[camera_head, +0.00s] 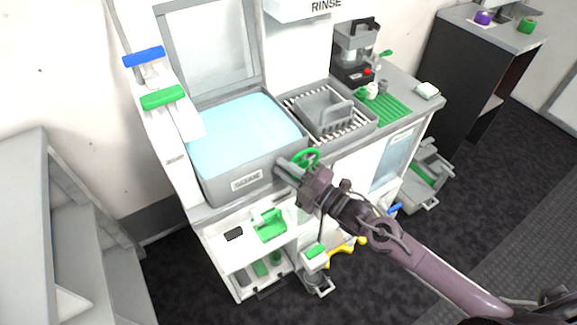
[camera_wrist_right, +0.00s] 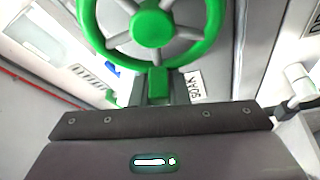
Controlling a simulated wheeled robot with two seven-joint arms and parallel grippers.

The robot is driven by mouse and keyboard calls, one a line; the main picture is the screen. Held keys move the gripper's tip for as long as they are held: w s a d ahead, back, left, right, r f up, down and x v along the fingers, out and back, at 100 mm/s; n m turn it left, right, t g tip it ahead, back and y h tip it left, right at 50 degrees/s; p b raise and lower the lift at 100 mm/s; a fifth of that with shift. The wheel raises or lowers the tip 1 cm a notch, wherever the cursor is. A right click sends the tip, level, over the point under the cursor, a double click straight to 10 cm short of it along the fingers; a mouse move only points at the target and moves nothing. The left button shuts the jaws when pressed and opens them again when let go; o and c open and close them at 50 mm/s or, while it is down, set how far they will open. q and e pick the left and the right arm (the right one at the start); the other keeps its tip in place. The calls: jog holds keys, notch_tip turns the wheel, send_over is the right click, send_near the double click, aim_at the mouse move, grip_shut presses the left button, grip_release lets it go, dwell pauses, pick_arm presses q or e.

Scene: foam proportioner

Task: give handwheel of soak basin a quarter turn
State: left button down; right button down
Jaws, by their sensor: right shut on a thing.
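The soak basin (camera_head: 229,180) is a grey tub full of light blue water, with a label on its front. Its green handwheel (camera_head: 306,157) sits at the basin's front right side. In the right wrist view the handwheel (camera_wrist_right: 151,29) shows as a green rim with grey spokes and a green hub, cut off by the top edge. My right gripper (camera_head: 288,168) is at the wheel and shut on it; the jaw contact is partly hidden. My left gripper is not in view.
A drying rack (camera_head: 358,128) with a grey caddy stands right of the basin. A green mat (camera_head: 391,110) lies farther right. Blue (camera_head: 144,57) and green (camera_head: 162,97) handles stick out at the left. Shelves with green items are below. Dark floor is open at the right.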

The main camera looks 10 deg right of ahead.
jog(key=shift+f+n+g+h+b, duration=0.2)
jog(key=shift+f+n, duration=0.25)
jog(key=shift+n, duration=0.4)
jog(key=shift+f+n+g+h+b, duration=0.1)
jog(key=shift+f+n+g+h, duration=0.3)
jog(key=shift+n, duration=0.45)
jog(key=shift+f, duration=0.1)
jog(key=shift+w, duration=0.1)
jog(key=c, duration=1.4)
grip_release()
jog(key=shift+d, duration=0.1)
jog(key=b+v, duration=0.1)
jog(key=v, duration=0.6)
jog(key=shift+s+d, duration=0.25)
jog(key=shift+s, duration=0.05)
